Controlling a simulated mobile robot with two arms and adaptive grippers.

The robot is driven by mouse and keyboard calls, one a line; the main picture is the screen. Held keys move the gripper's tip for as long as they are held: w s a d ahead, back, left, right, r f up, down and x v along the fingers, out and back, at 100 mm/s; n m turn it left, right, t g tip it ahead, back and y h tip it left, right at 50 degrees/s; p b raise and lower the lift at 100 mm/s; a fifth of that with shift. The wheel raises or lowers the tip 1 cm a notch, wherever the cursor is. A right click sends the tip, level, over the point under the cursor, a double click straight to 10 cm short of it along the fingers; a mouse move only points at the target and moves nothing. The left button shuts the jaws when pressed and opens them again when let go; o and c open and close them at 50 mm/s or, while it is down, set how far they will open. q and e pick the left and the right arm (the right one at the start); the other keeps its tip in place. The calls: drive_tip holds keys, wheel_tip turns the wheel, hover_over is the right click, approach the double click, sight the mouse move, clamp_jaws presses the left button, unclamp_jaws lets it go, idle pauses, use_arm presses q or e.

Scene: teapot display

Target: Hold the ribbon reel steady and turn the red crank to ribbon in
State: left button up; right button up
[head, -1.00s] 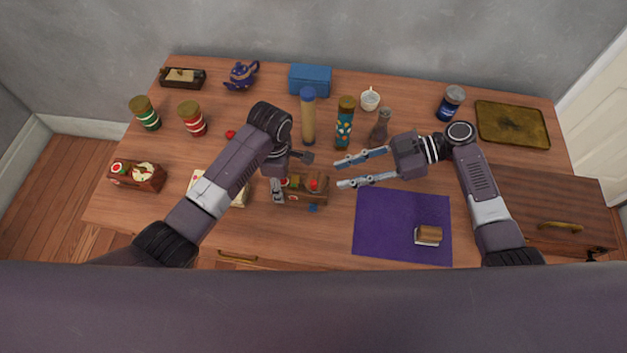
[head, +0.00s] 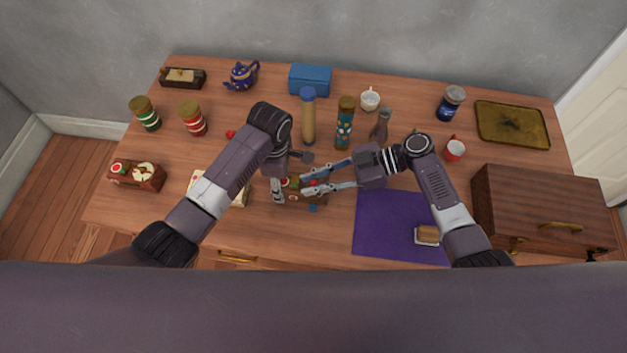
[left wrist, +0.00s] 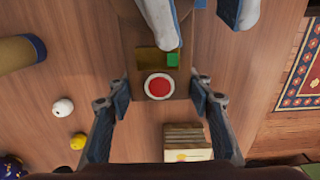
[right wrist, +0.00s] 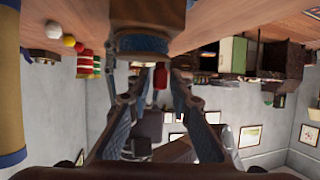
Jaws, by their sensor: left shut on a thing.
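The ribbon reel (head: 292,202) is a small brown wooden block on the table's front middle. From above in the left wrist view it shows a red disc in a white ring (left wrist: 159,86) and a green patch. The red crank knob (head: 313,182) shows on top of the reel in the head view. My right gripper (head: 304,182) is open, its two fingers reaching over the reel on either side of the knob. In the right wrist view a red piece (right wrist: 160,77) hangs between the fingers; contact cannot be told.
A purple mat (head: 375,235) with a small brown-and-white block (head: 427,235) lies to the right. A wooden cabinet (head: 540,205) stands at the right edge. A tan cylinder (head: 309,120), a patterned cylinder (head: 345,125) and a grey bottle (head: 380,124) stand behind the reel.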

clamp_jaws()
drive_tip(key=shift+m+t, duration=0.3)
drive_tip(key=m+t, duration=0.3)
drive_tip(key=t, duration=0.1)
drive_tip(key=shift+a+m+h, duration=0.3)
drive_tip(key=shift+a, duration=0.05)
drive_tip(key=m+t+h, duration=0.1)
drive_tip(key=m+t, duration=0.2)
drive_tip(key=m+t+h, duration=0.1)
drive_tip(key=t, duration=0.1)
drive_tip(key=shift+w+a+f+m+h, duration=0.15)
drive_tip(key=shift+w+a+m+h, duration=0.15)
drive_tip(key=shift+w+m, duration=0.1)
drive_tip(key=shift+w+m+t+h, duration=0.15)
drive_tip(key=shift+m+t+h, duration=0.75)
drive_tip(key=shift+m+t, duration=0.15)
drive_tip(key=shift+o, duration=1.9)
unclamp_jaws()
drive_tip(key=shift+w, duration=0.1)
